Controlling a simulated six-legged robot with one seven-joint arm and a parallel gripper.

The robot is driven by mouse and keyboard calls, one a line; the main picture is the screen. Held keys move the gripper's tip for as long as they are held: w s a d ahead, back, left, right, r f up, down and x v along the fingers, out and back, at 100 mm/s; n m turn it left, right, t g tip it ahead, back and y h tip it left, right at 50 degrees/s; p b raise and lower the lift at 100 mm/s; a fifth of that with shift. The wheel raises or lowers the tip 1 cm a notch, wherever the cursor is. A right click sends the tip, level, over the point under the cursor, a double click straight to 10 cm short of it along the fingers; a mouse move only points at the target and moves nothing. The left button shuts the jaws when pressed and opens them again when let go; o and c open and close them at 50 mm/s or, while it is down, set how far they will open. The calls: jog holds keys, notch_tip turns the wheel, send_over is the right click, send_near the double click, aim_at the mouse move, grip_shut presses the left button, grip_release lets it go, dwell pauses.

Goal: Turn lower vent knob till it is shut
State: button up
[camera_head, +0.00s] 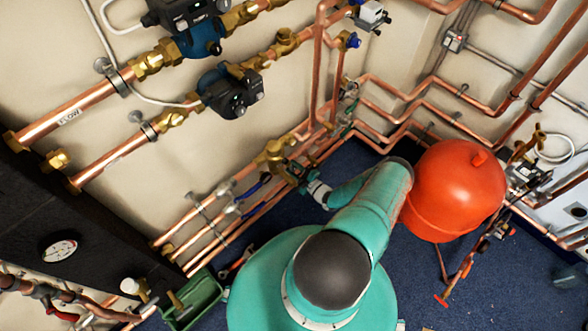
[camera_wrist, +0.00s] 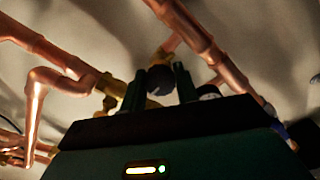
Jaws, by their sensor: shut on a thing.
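My gripper (camera_wrist: 160,84) is at the low copper pipes by the wall. Its two dark green fingers stand on either side of a small dark round knob (camera_wrist: 158,86), and they are closed on it. Brass fittings (camera_wrist: 112,88) sit behind and left of the fingers. In the head view my gripper (camera_head: 297,172) reaches the pipes just right of a brass valve body (camera_head: 273,154). There the knob is hidden by my gripper. The knob's turn position cannot be told.
Copper pipes (camera_head: 385,82) run along the walls around my arm. A red-orange tank (camera_head: 457,190) stands close to my arm on the right. Two pumps (camera_head: 230,90) hang on the wall above left. A green toolbox (camera_head: 192,300) sits on the blue floor at the lower left.

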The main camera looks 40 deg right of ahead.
jog(key=o, duration=1)
jog(key=shift+c, duration=0.2)
jog(key=s, duration=1.3)
jog(key=shift+s+d, duration=0.2)
jog(key=shift+s, duration=0.2)
